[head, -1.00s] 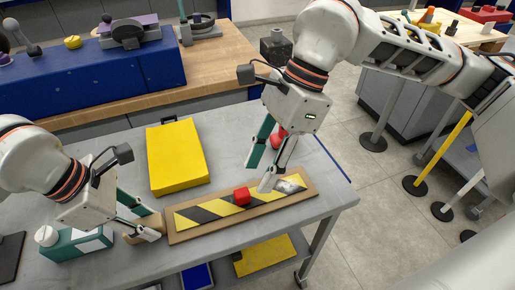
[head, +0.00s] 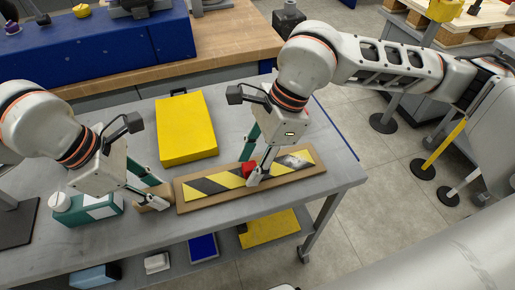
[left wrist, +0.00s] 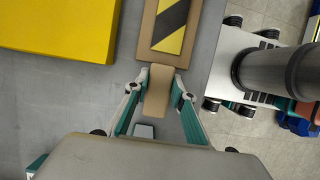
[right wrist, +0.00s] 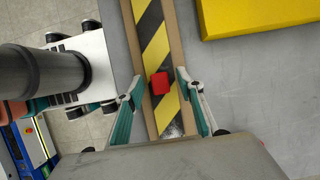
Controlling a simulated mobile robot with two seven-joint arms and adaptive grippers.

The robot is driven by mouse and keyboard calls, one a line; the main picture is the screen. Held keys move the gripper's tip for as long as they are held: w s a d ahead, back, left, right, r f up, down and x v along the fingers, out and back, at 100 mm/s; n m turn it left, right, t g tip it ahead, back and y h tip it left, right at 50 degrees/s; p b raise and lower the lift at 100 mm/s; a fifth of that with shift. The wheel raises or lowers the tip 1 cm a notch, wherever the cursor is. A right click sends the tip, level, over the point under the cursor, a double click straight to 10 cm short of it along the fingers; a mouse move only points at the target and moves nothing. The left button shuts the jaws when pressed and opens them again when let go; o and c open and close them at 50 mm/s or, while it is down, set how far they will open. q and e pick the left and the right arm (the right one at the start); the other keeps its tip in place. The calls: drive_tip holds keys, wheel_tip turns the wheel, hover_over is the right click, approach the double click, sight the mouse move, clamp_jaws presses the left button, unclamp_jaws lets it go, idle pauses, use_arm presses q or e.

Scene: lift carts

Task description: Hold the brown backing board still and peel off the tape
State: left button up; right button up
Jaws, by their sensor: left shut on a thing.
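The brown backing board (head: 190,207) lies flat on the grey table. Yellow-and-black striped tape (head: 208,187) runs along it, with a pale, worn-looking patch near its right end. A red tab (head: 248,168) sits on the tape; the right wrist view shows it too (right wrist: 160,83). My left gripper (head: 157,194) is shut on the board's narrow brown end tab (left wrist: 158,92), a finger on each side. My right gripper (right wrist: 160,80) is open, its fingers on either side of the red tab with gaps between. In the head view a finger partly covers the tab.
A yellow case (head: 186,128) lies behind the board. A wooden bench with a blue block (head: 110,45) is at the back. The table's front edge is close to the board.

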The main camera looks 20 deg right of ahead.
drive_tip(key=shift+a+f, duration=0.15)
drive_tip(key=shift+f, duration=0.2)
clamp_jaws()
idle(0.3)
